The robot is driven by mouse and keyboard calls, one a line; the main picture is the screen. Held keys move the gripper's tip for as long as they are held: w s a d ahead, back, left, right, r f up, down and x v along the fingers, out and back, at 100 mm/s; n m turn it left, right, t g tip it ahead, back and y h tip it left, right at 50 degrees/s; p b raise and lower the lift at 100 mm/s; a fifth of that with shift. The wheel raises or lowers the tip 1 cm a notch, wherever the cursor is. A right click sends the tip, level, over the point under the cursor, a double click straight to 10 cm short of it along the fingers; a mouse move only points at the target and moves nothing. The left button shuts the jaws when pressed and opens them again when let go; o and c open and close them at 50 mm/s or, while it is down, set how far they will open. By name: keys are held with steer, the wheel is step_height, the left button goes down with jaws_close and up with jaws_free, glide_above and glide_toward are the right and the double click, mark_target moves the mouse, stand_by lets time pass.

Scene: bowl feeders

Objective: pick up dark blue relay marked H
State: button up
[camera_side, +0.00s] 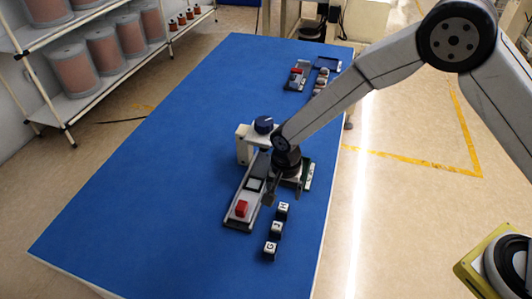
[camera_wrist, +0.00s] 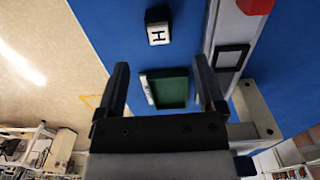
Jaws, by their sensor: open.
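The relay marked H (camera_side: 283,210) is a small dark block with a white top face, at the far end of a short row on the blue table. In the wrist view the H relay (camera_wrist: 158,32) lies at the top, beyond my fingertips. Its body looks nearly black there. My gripper (camera_side: 283,192) is just behind the relay in the side view. In the wrist view my gripper (camera_wrist: 161,66) has its two fingers spread wide, with nothing held between them.
Relays marked J (camera_side: 277,229) and G (camera_side: 270,250) stand nearer the front in the same row. A grey fixture with a red button (camera_side: 241,208) lies left of the row. A green board (camera_wrist: 170,90) shows between my fingers. The table (camera_side: 150,180) is clear at left.

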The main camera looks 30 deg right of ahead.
mark_target(283, 206)
steer(key=shift+a+f, duration=0.1)
steer(key=shift+f, duration=0.15)
steer(key=shift+f, duration=1.2)
steer(key=shift+f, duration=2.6)
steer(key=shift+s, duration=0.1)
jaws_close()
